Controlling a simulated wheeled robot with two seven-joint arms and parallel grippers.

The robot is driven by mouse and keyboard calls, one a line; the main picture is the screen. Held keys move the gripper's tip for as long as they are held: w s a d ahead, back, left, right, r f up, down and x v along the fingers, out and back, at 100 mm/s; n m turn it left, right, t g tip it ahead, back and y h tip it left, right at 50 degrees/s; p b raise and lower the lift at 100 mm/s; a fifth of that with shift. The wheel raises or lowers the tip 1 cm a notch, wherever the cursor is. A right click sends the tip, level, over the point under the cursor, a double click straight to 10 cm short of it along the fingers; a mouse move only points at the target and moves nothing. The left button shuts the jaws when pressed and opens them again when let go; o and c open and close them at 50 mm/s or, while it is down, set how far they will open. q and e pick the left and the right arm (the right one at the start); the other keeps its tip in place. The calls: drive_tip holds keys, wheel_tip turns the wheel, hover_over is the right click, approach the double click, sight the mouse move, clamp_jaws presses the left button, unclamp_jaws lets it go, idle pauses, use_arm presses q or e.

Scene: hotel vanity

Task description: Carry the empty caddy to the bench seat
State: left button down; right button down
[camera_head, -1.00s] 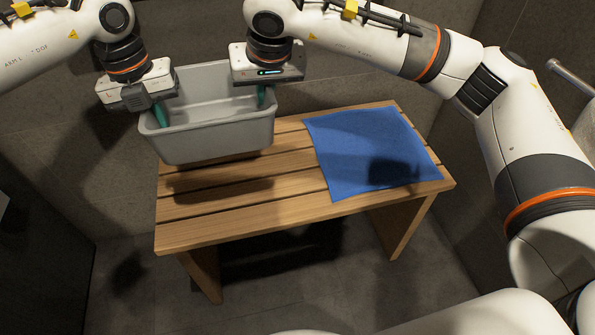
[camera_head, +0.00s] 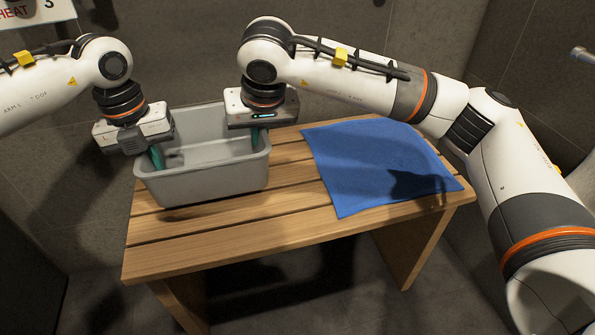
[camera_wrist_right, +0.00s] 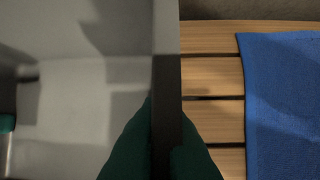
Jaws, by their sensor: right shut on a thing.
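The empty grey caddy (camera_head: 205,185) is upright over the left part of the wooden bench seat (camera_head: 270,232). Its base is on the slats or very close above them; I cannot tell which. My right gripper (camera_head: 257,138) is shut on the caddy's right wall, which also shows between the teal fingers in the right wrist view (camera_wrist_right: 165,130). My left gripper (camera_head: 155,158) is at the caddy's left wall with a teal finger inside it. It looks shut on that wall, though its outer finger is hidden.
A blue towel (camera_head: 375,165) lies on the right part of the bench, with bare slats between it and the caddy. A tiled wall (camera_head: 335,60) stands close behind the bench. A metal bar (camera_head: 583,55) shows at the far right. The bench front is bare.

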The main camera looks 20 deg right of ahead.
use_arm(q)
drive_tip(key=shift+f, duration=0.2)
use_arm(e)
drive_tip(key=shift+f, duration=0.15)
